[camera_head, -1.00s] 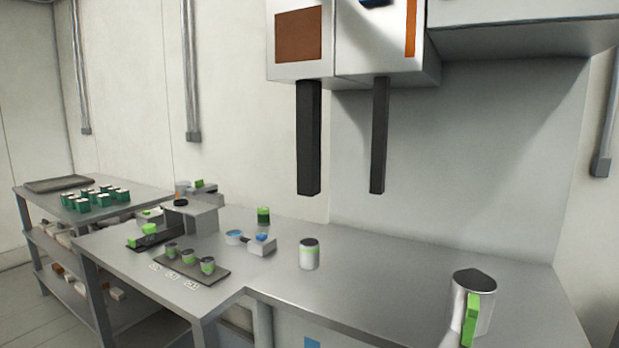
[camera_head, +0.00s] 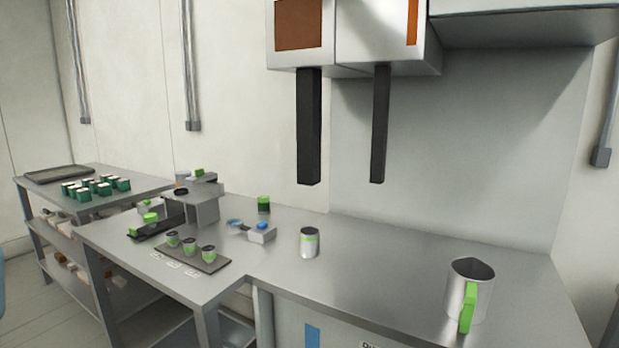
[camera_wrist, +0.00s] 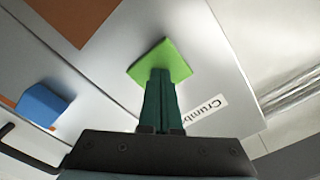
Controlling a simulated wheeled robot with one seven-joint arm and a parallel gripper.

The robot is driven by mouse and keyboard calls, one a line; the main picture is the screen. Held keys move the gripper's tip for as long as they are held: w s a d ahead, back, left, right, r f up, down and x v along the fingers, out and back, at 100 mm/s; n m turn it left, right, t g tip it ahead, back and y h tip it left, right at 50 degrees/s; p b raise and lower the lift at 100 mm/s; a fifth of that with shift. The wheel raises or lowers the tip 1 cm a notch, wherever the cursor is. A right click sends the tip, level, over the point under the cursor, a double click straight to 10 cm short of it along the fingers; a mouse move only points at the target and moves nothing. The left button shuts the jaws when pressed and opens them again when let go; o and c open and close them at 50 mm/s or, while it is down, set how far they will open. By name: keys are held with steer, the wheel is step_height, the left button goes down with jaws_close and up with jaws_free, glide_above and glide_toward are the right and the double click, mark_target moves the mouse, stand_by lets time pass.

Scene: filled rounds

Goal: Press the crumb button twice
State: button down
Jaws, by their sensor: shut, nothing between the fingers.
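In the wrist view, the crumb button (camera_wrist: 161,54) is a green square on a pale cabinet face, beside a label (camera_wrist: 205,108) of which "Crumb" can be read. My gripper (camera_wrist: 159,72) is shut and empty, and its dark green fingertips overlap the lower part of the button. I cannot tell whether they touch it or whether it is pushed in. In the head view, the white cabinet (camera_head: 345,42) hangs on the wall with two dark chutes below it. The button and my gripper do not show there.
A blue button (camera_wrist: 42,103) sits left of the green one. Below the cabinet, the counter (camera_head: 390,275) holds a metal jug (camera_head: 462,285) with a green handle, a can (camera_head: 309,243) and a tray (camera_head: 215,263) with three cups. The counter's middle is clear.

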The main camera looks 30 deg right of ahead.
steer(key=b+v, duration=0.5)
steer(key=v, duration=0.2)
steer(key=shift+a, duration=0.2)
steer(key=shift+s, duration=0.15)
stand_by(0.7)
